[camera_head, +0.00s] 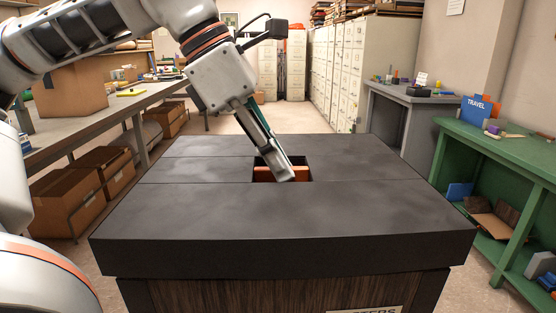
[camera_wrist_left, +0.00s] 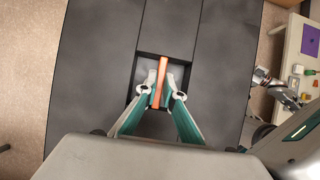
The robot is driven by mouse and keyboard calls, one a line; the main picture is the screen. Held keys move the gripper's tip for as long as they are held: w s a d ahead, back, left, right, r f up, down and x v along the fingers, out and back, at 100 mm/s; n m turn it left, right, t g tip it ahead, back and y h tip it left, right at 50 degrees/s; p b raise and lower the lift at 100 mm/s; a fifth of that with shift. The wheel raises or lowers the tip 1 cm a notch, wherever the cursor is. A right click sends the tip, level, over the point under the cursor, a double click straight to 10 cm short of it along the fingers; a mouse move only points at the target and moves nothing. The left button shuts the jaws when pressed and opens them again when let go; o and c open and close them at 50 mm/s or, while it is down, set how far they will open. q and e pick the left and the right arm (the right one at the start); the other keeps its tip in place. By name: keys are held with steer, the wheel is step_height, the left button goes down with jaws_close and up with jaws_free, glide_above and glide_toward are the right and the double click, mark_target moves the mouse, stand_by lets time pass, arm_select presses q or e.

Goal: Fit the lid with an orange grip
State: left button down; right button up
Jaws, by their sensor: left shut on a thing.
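The black-topped cabinet (camera_head: 270,215) has a square opening in its top. The lid's orange grip (camera_head: 268,175) shows inside this opening, and it also shows in the left wrist view (camera_wrist_left: 163,72). My left gripper (camera_head: 284,176) reaches down into the opening from the upper left, shut on the grip. In the left wrist view its two fingers (camera_wrist_left: 161,97) press the bar from both sides. A grey surface shows around the bar within the opening's dark edges. I cannot tell whether it is the lid's plate lying flush. What looks like part of my right arm shows at the right edge there; its fingers are unclear.
A green shelf table (camera_head: 500,150) with a blue travel box (camera_head: 475,111) stands at the right. A grey desk (camera_head: 408,98) with small items is behind it. A long workbench (camera_head: 130,103) and cardboard boxes (camera_head: 70,195) stand at the left. The cabinet top around the opening is clear.

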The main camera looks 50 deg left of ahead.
arm_select(q)
steer(key=shift+f, duration=0.8)
steer(key=shift+f+b, duration=0.35)
steer(key=shift+f, duration=1.7)
steer(key=shift+f, duration=0.1)
steer(key=c, duration=2.1)
jaws_free()
